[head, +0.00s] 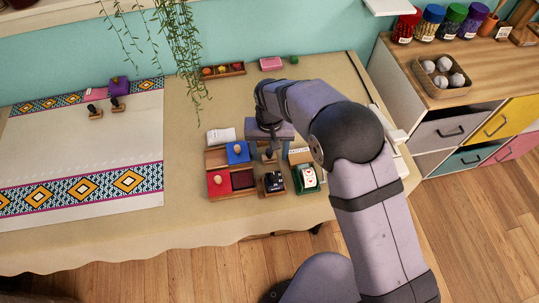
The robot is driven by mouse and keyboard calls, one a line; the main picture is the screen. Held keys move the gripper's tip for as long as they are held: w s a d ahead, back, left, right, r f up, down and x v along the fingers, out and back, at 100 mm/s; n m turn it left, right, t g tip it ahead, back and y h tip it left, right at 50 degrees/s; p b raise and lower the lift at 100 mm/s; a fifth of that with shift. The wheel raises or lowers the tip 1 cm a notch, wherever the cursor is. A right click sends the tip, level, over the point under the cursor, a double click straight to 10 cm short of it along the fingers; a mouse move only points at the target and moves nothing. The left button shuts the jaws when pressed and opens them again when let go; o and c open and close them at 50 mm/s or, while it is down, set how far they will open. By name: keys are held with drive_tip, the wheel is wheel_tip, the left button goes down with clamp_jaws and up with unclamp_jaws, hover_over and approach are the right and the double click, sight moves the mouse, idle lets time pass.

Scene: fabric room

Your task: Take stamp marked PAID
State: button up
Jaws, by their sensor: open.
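My gripper (270,150) points down over the small stamping items at the near middle of the table. Its jaws are apart, and the arm hides part of what lies below. Beneath it is a dark item with white marks (274,183); a brownish knob shows just above it by the fingertips. I cannot tell whether the fingers touch it. To its right is a green item with a white face (307,178). Two stamps with wooden handles (95,111) (117,104) stand on the cloth at the left. No PAID lettering is legible.
A red box (217,184) and a blue box (238,152) sit left of my gripper, by a white paper (221,135). A purple box (119,84) stands on the patterned cloth (60,150). A wooden tray (222,71) is at the back. The table between cloth and boxes is clear.

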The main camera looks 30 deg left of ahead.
drive_tip(key=shift+c, duration=0.3)
drive_tip(key=c, duration=1)
drive_tip(key=shift+r, duration=0.1)
drive_tip(key=shift+c, duration=0.2)
wheel_tip(320, 180, up, 9)
drive_tip(key=shift+f+b, duration=0.1)
drive_tip(key=shift+b, duration=0.55)
drive_tip(key=shift+r, duration=0.5)
drive_tip(key=shift+d, duration=0.15)
